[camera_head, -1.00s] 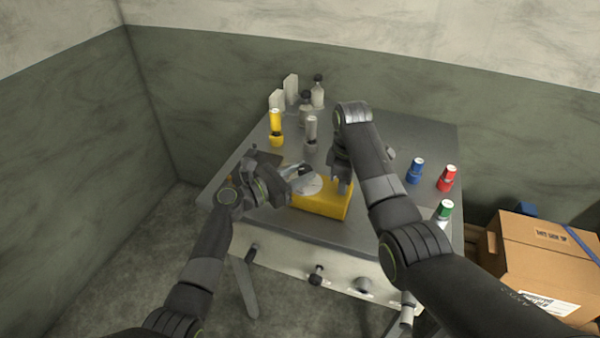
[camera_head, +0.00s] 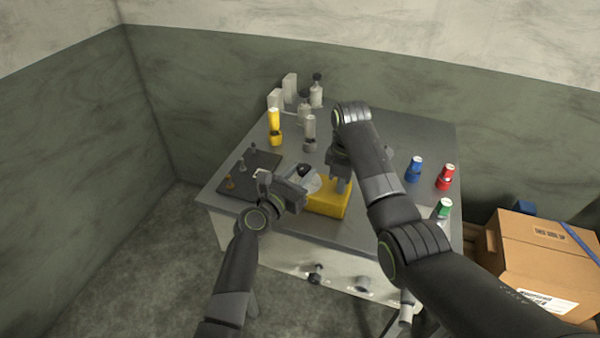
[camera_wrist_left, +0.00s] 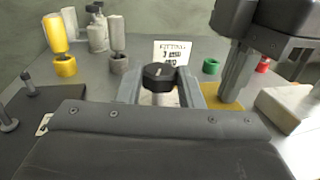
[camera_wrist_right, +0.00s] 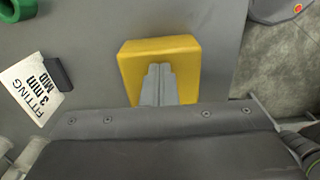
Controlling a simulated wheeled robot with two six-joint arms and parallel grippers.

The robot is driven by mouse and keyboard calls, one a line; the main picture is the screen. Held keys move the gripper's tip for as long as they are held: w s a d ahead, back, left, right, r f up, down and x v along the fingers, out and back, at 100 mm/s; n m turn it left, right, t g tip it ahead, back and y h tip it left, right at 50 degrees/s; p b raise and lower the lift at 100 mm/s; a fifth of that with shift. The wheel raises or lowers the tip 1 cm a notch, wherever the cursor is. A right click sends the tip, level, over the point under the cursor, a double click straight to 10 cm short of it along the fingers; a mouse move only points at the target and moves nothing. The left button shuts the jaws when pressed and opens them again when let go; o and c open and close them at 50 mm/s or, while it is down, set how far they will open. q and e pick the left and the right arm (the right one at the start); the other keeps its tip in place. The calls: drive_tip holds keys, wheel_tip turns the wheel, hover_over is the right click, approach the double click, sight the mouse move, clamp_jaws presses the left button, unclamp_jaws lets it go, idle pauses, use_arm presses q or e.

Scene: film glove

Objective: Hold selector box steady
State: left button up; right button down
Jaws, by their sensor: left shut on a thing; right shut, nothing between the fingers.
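The yellow selector box (camera_head: 330,206) sits on the grey table, with a pale round dial (camera_head: 316,183) at its left part. My left gripper (camera_wrist_left: 160,92) is shut on a black knob (camera_wrist_left: 158,74) with a pale line on top. The knob also shows in the head view (camera_head: 304,169). My right gripper (camera_head: 342,186) is shut and empty, pointing down at the box top. In the right wrist view its closed fingers (camera_wrist_right: 158,84) overlap the yellow box (camera_wrist_right: 172,60); I cannot tell whether they touch it. My left gripper hides part of the box.
A dark mat (camera_head: 262,160) with small pegs lies at the left. Blue (camera_head: 414,170), red (camera_head: 445,177) and green (camera_head: 443,208) containers stand right. A printed card (camera_wrist_right: 32,86) stands near the box.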

use_arm(q)
drive_tip(key=shift+f, duration=0.15)
drive_tip(key=o, duration=1)
drive_tip(key=shift+c, duration=0.2)
drive_tip(key=shift+s, duration=0.1)
drive_tip(key=v, duration=1.2)
